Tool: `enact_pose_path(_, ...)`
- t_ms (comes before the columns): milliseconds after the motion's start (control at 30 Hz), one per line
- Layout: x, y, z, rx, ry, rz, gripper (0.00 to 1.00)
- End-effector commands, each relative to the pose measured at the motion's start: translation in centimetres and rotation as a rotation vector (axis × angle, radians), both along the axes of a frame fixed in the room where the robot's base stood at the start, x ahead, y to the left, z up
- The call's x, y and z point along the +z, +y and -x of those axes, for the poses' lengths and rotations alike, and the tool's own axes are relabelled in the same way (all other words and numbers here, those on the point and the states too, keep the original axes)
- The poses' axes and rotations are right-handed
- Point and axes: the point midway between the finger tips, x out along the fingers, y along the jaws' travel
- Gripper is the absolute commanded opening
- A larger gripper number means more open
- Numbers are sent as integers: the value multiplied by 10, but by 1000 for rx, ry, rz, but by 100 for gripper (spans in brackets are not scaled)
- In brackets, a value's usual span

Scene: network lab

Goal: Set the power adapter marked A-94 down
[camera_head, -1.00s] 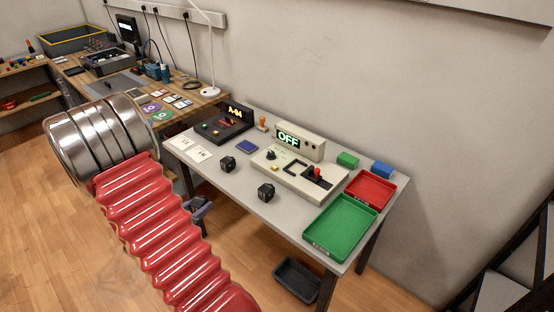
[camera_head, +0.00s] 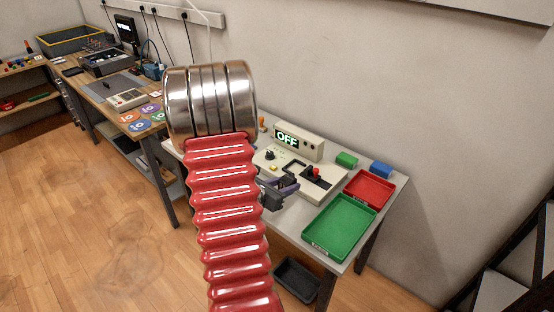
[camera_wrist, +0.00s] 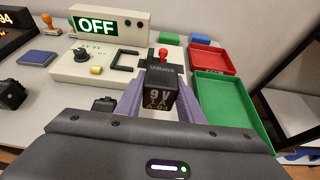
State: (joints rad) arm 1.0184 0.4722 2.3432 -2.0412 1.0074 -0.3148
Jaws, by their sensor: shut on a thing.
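My gripper (camera_wrist: 162,104) has purple fingers shut on a black cube-shaped power adapter (camera_wrist: 161,88) in the wrist view. Its front has pale print reading "9V" with smaller text below that looks like A-94 but is hard to read. The gripper also shows in the head view (camera_head: 284,188), above the grey table, in front of the beige console. A second black adapter (camera_wrist: 105,104) lies on the table, partly hidden by my gripper. A third black adapter (camera_wrist: 12,94) is at the left edge. I cannot tell the exact gap under the held adapter.
The beige console (camera_wrist: 100,66) has an "OFF" display (camera_wrist: 97,27), a knob and a red-topped lever. A green tray (camera_head: 340,224) and a red tray (camera_head: 371,187) stand at the right. Green (camera_head: 346,160) and blue (camera_head: 381,169) blocks sit behind. A dark bin (camera_head: 296,280) is below.

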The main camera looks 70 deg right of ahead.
Motion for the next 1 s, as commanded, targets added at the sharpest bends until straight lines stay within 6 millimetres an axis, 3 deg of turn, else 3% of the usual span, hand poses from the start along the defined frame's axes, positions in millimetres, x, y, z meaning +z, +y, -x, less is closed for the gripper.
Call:
enact_pose_path(467, -3, -1, 3, -5, 0, 1, 8)
enact_pose_path(1000, -57, -1, 4, -5, 0, 1, 8)
